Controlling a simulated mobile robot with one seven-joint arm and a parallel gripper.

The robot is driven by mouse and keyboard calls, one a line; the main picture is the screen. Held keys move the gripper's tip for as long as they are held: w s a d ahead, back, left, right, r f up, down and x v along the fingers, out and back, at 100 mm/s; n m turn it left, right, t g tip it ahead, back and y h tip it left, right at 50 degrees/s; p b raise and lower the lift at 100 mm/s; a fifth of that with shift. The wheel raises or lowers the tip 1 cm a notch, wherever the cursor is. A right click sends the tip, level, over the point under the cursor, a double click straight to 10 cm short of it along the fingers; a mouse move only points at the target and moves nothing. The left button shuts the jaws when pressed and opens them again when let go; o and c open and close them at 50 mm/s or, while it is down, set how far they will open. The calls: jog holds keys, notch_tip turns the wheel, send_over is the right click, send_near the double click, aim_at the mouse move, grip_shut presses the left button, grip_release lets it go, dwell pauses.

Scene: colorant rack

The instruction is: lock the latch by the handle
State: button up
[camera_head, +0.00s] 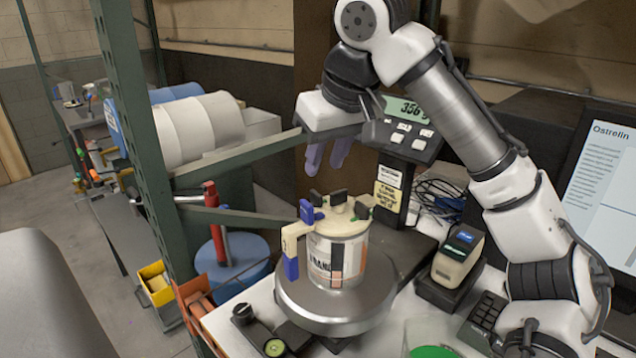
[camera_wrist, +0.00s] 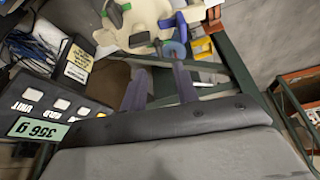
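A white can (camera_head: 322,262) with a printed label stands upright on the round metal plate of a scale. A cream lid with black and blue clamps (camera_head: 336,216) covers its top; the lid also shows at the top of the wrist view (camera_wrist: 138,22). A cream latch with blue parts (camera_head: 292,246) sticks out and hangs down on the can's left side. Its blue part shows in the wrist view (camera_wrist: 181,27). My gripper (camera_head: 328,160) hangs above the lid with purple fingers pointing down. In the wrist view its fingers (camera_wrist: 160,88) are apart with nothing between them.
The scale plate (camera_head: 335,308) carries the can, and its display (camera_head: 408,122) stands behind. A green metal frame post (camera_head: 140,150) with braces rises on the left. A small label device (camera_head: 458,255), a keypad and a monitor (camera_head: 605,195) are on the right.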

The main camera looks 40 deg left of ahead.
aim_at(315, 192)
jog(key=p+x, duration=0.1)
jog(key=x, duration=0.6)
grip_shut()
